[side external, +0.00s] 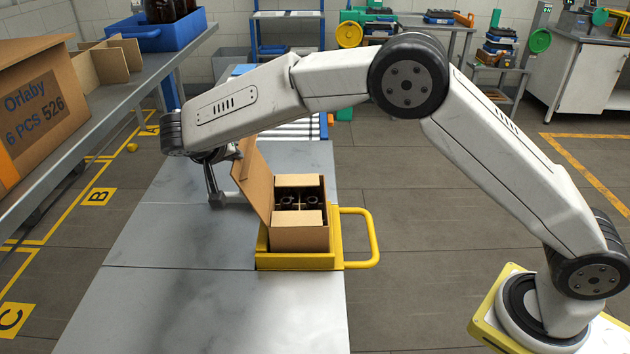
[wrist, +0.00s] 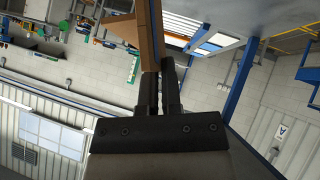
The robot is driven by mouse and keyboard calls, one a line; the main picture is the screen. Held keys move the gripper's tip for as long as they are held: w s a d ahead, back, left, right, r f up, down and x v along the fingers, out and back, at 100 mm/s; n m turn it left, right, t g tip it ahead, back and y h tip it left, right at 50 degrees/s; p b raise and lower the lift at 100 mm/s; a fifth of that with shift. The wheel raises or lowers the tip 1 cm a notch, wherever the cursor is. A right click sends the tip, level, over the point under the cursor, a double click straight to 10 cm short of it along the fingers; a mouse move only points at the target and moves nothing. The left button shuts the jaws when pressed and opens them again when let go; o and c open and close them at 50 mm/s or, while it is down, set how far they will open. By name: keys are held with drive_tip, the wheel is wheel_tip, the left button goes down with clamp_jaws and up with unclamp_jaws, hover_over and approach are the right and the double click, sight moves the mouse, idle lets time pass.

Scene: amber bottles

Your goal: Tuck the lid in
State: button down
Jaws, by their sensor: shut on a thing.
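An open cardboard box (side external: 298,238) stands in a yellow tray (side external: 300,261) on the grey table. Dark bottles (side external: 313,201) show inside it, between two paler flaps (side external: 297,218). The lid (side external: 257,185) is hinged on the box's left side and stands up, tilted to the left. My gripper (side external: 236,152) is at the lid's upper edge, left of the box and partly hidden behind my arm. In the wrist view my gripper's fingers (wrist: 161,80) are closed on the brown cardboard of the lid (wrist: 150,35).
A metal shelf (side external: 100,115) on the left carries a large labelled carton (side external: 35,110) and a blue crate (side external: 160,38). The yellow tray has a handle (side external: 372,238) on its right. The front table is clear.

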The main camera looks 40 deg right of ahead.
drive_tip(key=shift+s+d+r, duration=0.1)
drive_tip(key=shift+r, duration=0.05)
drive_tip(key=shift+s+d+m+t+y, duration=1.3)
drive_tip(key=shift+s+d+t+y, duration=0.45)
drive_tip(key=shift+s+d, duration=1.2)
drive_tip(key=s+d+f, duration=0.8)
drive_tip(key=d, duration=0.1)
drive_tip(key=shift+f, duration=0.25)
drive_tip(key=c, duration=0.8)
unclamp_jaws()
drive_tip(key=shift+w+a+r, duration=0.1)
drive_tip(key=shift+r, duration=0.15)
drive_tip(key=shift+a+r, duration=0.1)
drive_tip(key=v, duration=0.7)
drive_tip(key=shift+s+r, duration=0.2)
